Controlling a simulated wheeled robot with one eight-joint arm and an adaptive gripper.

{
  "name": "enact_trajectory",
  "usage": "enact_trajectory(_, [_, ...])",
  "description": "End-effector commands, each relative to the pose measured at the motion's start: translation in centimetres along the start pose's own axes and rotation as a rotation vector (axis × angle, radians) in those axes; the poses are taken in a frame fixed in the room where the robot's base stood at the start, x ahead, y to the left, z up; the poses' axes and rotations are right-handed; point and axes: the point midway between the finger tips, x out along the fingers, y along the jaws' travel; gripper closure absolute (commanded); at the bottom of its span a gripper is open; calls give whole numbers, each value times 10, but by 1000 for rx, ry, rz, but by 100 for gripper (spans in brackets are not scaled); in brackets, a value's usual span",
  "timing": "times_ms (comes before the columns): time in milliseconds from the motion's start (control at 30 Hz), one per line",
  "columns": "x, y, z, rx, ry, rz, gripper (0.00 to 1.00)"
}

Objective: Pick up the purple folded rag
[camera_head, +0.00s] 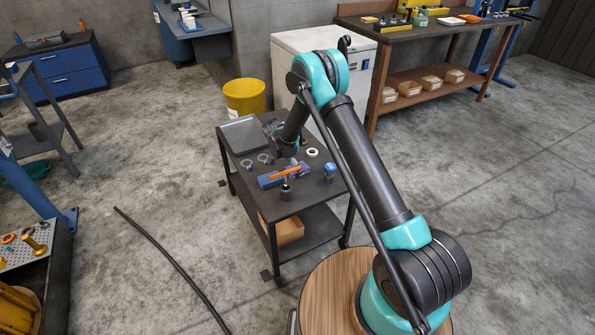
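A small purple patch (303,167), which looks like the folded rag, lies on the dark top of the cart (258,201), just below my gripper in the picture. An orange-handled item (285,173) and a blue item (267,181) lie right beside it, and their edges are hard to separate. My gripper (286,150) points down over the middle of the cart. Its fingers are small, dark and partly hidden by the wrist, so I cannot tell whether they touch anything.
Metal rings (263,158), a white ring (312,152), a blue-topped jar (329,170) and a dark upright part (286,190) crowd the cart top. A grey tray (243,134) lies at its far left. A yellow bin (245,98) stands behind. Floor left of the cart is mostly clear.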

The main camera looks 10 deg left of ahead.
Motion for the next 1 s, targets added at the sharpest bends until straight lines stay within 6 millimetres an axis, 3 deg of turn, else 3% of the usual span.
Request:
enact_trajectory(33, [0,0,0,0,0,0,50])
enact_trajectory(167, [0,0,0,0,0,0,67])
enact_trajectory(467, [-2,0,-1,0,0,0,68])
enact_trajectory(633, [-12,0,-5,0,0,0,68])
enact_trajectory(767, [-31,0,-13,0,0,0,68])
enact_trajectory(1000, [-94,0,-39,0,0,0,68])
